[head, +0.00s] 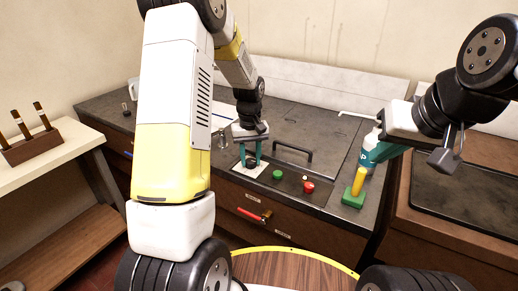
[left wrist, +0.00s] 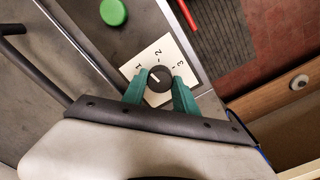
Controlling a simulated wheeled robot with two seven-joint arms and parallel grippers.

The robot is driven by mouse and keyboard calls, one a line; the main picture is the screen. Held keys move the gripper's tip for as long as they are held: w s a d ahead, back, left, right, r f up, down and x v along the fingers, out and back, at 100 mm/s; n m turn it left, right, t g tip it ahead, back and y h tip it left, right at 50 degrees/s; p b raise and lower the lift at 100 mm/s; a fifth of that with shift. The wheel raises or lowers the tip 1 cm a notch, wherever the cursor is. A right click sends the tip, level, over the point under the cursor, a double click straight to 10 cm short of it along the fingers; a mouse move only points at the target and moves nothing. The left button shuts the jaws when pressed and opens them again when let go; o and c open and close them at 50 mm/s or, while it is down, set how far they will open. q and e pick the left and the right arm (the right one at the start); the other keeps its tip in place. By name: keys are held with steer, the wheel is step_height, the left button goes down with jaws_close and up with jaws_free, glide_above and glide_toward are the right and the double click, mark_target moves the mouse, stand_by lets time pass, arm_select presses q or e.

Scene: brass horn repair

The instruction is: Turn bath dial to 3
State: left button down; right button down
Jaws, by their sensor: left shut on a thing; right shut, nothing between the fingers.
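The bath dial is a round black knob (left wrist: 159,78) on a white plate (left wrist: 135,66) marked 1, 2 and 3. A pale pointer line on the knob's upper left side appears to face the 1. My left gripper (left wrist: 163,90) is shut on the knob, with one teal finger on each side. In the head view my left gripper (head: 250,160) reaches down to the plate at the counter's front, and its fingers mostly hide the knob.
A green button (head: 278,175) and a red knob (head: 308,187) sit right of the dial. A dark handle (head: 294,152) stands behind them. A green block with a yellow handle (head: 354,190) is below my right gripper. A red-handled drawer (head: 254,217) is under the counter.

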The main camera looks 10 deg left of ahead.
arm_select(q)
steer(key=m, duration=0.4)
steer(key=shift+w+r+m, duration=0.1)
steer(key=shift+m, duration=0.2)
steer(key=m, duration=0.5)
steer(key=shift+m, duration=0.3)
steer(key=m, duration=0.9)
steer(key=shift+m, duration=0.4)
steer(key=c, duration=1)
jaws_free()
steer(key=shift+o, duration=0.2)
